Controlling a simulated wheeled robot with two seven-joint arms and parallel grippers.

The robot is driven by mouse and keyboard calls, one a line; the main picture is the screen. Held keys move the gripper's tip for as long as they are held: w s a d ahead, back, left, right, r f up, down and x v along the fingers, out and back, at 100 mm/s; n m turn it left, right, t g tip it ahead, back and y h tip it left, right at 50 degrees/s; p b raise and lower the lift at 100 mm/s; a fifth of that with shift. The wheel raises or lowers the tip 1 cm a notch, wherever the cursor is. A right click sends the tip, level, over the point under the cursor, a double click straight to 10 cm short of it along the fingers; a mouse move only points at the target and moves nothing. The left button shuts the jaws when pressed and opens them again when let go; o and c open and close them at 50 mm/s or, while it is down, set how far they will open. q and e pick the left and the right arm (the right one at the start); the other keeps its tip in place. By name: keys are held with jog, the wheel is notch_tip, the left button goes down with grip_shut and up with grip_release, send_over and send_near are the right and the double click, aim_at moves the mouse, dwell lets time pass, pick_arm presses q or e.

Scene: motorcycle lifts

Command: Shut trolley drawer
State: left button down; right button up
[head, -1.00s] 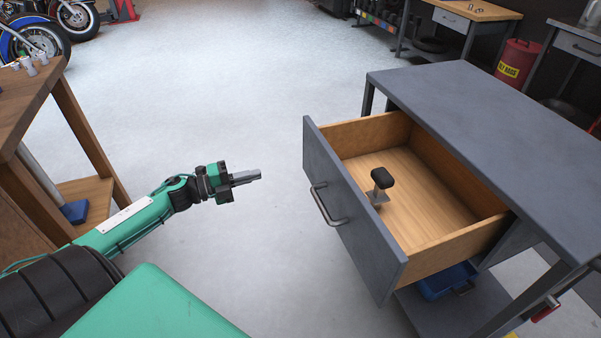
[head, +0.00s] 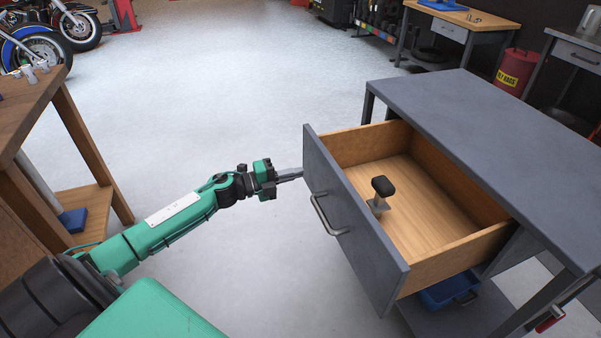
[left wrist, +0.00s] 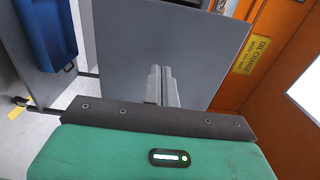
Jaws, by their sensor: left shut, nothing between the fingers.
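The grey trolley (head: 455,110) stands at the right in the head view. Its drawer is pulled well out, with a grey front (head: 352,220), a bar handle (head: 325,214) and a wooden inside. A black-topped, T-shaped metal piece (head: 381,192) stands in the drawer. My left gripper (head: 299,174) is shut and empty, its tips at the far left end of the drawer front. Whether they touch it I cannot tell. In the left wrist view the shut fingers (left wrist: 161,86) point at a flat grey panel (left wrist: 130,45). My right gripper is out of view.
A wooden bench (head: 40,110) stands at the left. A blue bin (head: 450,289) sits on the trolley's lower shelf. Motorcycles, a red can (head: 516,68) and another workbench (head: 465,22) are farther back. The floor between bench and trolley is clear.

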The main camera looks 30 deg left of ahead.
aim_at(311, 169)
pick_arm(q)
jog(key=shift+x, duration=1.1)
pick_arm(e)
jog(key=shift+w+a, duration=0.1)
pick_arm(q)
jog(key=shift+d, duration=0.1)
